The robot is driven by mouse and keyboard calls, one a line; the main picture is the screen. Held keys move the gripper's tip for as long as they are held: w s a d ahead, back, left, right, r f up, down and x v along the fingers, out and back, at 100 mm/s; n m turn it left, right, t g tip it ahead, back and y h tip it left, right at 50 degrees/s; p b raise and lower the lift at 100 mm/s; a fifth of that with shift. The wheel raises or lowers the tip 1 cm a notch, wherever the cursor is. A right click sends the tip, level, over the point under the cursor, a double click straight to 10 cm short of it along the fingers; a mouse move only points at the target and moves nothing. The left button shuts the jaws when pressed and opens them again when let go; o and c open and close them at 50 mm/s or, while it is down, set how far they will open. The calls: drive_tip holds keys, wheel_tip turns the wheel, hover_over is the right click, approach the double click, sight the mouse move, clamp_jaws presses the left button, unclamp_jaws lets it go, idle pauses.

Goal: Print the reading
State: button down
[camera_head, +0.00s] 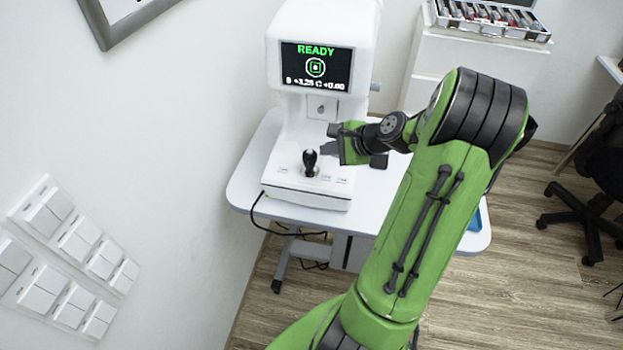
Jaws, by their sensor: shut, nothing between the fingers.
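A white eye-test machine (283,130) stands on a small white table (247,180). Its dark screen (316,68) shows a green "READY", a ring target and the line "S +3.25 C +0.00". A black joystick (310,162) stands upright on the machine's base, with small labelled buttons (341,181) near it, too small to read. My gripper (328,142) is shut and empty. In the picture it is just above and to the right of the joystick, in front of the machine's lower body. I cannot tell whether it touches anything.
A white cabinet (455,60) at the back right holds an open case (492,22) of lenses. A black office chair (590,190) stands at the right. Wall switches (75,245) are at the left. A dark cable (262,222) hangs from the table. Wooden floor (520,280) is open at the lower right.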

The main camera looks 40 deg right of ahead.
drive_tip(key=b, duration=0.7)
hover_over(326, 178)
drive_tip(key=s, duration=0.1)
wheel_tip(326, 178, down, 8)
drive_tip(key=shift+s+a+r, duration=0.1)
drive_tip(key=shift+s+a, duration=0.05)
drive_tip(key=shift+f, duration=0.45)
drive_tip(key=shift+f, duration=0.1)
idle(1.0)
drive_tip(key=shift+d+f, duration=0.2)
drive_tip(key=shift+f, duration=0.1)
